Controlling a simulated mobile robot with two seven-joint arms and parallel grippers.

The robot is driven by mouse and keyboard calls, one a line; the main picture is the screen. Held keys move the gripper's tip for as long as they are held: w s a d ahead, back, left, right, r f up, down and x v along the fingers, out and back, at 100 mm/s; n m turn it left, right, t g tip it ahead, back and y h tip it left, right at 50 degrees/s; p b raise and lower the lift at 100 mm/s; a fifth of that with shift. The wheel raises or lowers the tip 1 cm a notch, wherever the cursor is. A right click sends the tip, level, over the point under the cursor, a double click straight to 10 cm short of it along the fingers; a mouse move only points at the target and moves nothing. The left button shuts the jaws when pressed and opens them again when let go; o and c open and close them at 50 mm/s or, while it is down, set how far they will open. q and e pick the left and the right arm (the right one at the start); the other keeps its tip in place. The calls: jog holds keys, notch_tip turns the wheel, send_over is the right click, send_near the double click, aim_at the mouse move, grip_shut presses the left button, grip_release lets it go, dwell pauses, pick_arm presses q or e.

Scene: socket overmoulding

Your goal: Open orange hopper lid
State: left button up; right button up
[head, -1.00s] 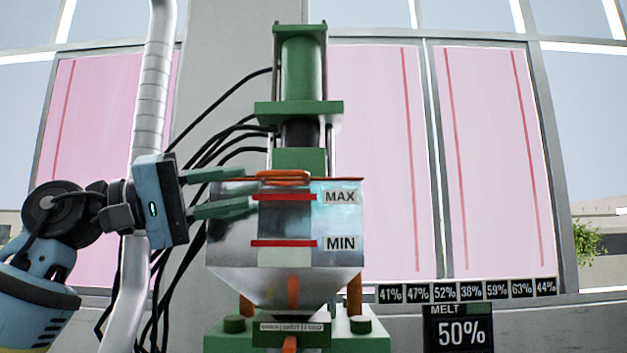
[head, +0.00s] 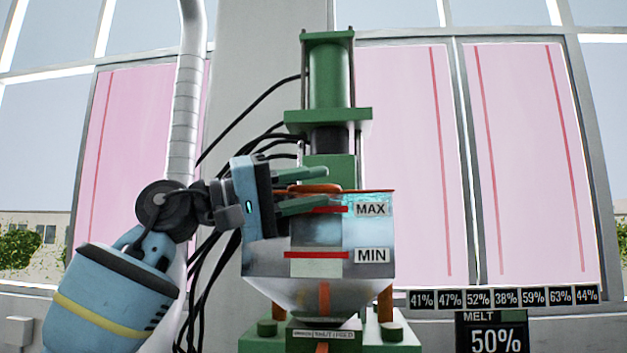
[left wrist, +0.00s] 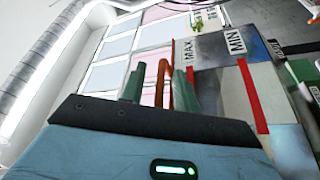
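The metal hopper (head: 375,230) stands in the middle of the head view, with MAX and MIN labels and red level lines on its front. Its orange lid (head: 375,190) lies flat across the top and looks closed. An orange handle (head: 318,188) stands on the lid; it also shows as an orange loop in the left wrist view (left wrist: 165,62). My left gripper (head: 328,188) comes in from the left with its two green fingers apart, one on each side of the handle. In the left wrist view the handle is closer to the right finger; contact is unclear. My right gripper is out of view.
A green press column (head: 328,80) rises right behind the hopper. Black cables (head: 205,265) and a pale vertical pipe (head: 190,110) are behind my left arm. A MELT display (head: 490,335) reading 50% and a row of percentage panels (head: 500,297) are at lower right.

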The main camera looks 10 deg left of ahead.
pick_arm(q)
jog(key=shift+w+d, duration=0.2)
jog(key=shift+d, duration=0.2)
jog(key=shift+c, duration=0.3)
grip_shut()
jog(key=shift+r, duration=0.15)
